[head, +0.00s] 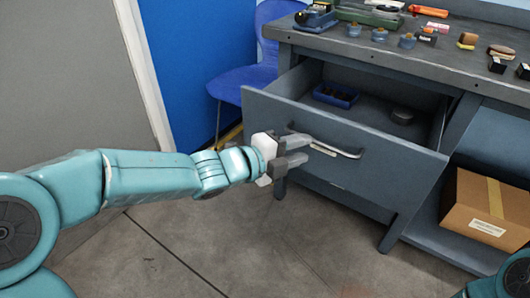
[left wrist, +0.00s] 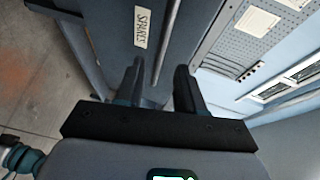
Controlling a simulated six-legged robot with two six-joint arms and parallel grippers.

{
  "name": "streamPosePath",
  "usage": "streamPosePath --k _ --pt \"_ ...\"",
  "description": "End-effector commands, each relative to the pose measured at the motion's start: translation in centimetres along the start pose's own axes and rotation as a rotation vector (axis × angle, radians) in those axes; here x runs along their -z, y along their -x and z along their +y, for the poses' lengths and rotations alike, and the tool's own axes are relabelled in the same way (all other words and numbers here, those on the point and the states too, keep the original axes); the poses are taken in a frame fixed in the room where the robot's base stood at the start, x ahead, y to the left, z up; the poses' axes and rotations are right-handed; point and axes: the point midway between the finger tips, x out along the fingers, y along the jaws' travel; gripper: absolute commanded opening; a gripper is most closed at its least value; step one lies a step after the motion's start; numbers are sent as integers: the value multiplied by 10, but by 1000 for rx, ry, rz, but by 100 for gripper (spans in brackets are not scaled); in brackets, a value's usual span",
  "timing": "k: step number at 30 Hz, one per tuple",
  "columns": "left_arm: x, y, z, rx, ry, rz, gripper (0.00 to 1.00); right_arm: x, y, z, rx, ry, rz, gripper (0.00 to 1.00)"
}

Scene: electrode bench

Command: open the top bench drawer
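The top bench drawer (head: 350,170) is pulled out, and its inside shows in the head view. Its bar handle (head: 338,150) runs along the grey front; the handle also shows in the left wrist view (left wrist: 166,45). My left gripper (head: 300,150) is at the left end of the handle, with its fingers apart. In the left wrist view its two fingers (left wrist: 158,85) stand apart on either side of the handle's line. Whether they touch the bar I cannot tell. My right gripper is not in view.
A cardboard box (head: 487,215) sits on the lower shelf at right. Small items crowd the bench top (head: 450,65). A blue chair (head: 245,83) stands behind. Floor before the drawer is clear.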

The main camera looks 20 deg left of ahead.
Motion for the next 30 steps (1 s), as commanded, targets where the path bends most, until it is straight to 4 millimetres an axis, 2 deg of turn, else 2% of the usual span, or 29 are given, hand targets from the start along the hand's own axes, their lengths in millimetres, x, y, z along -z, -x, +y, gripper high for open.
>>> streamPosePath --k 1,6,12,18,30 --pt "-1 17 -5 1 0 -5 38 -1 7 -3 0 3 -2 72" --pt "-1 62 -5 0 1 -5 38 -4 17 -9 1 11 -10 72" --pt "-1 98 -3 0 0 -4 38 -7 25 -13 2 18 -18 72" --pt "0 112 -1 0 0 -1 38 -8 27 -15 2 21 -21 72" --pt "0 113 0 0 0 0 38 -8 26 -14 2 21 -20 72"
